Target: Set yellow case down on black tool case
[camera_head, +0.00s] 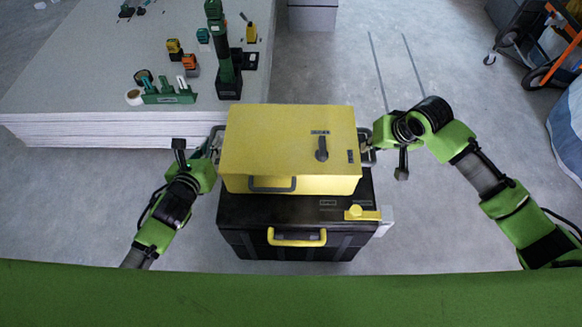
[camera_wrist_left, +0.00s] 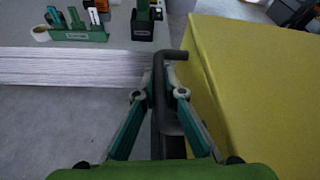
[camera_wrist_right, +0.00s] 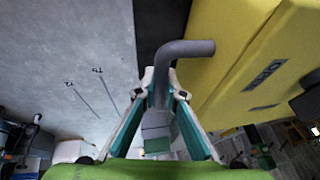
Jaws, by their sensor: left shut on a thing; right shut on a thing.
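The yellow case (camera_head: 285,140) is in the middle of the head view, above or on the black tool case (camera_head: 262,215); I cannot tell whether they touch. The black tool case has a yellow front handle and stands on the floor. My left gripper (camera_head: 213,145) is shut on the grey handle at the yellow case's left side, as the left wrist view (camera_wrist_left: 165,90) shows. My right gripper (camera_head: 368,146) is shut on the handle at its right side, as the right wrist view (camera_wrist_right: 165,88) shows. The back of the black tool case's top is hidden by the yellow case.
A stack of pale panels (camera_head: 90,70) at the upper left holds a green tool rack (camera_head: 165,95), a dark green tool (camera_head: 224,55) and several small tools. Bare floor (camera_head: 440,160) lies to the right. A cart (camera_head: 540,45) stands at the upper right.

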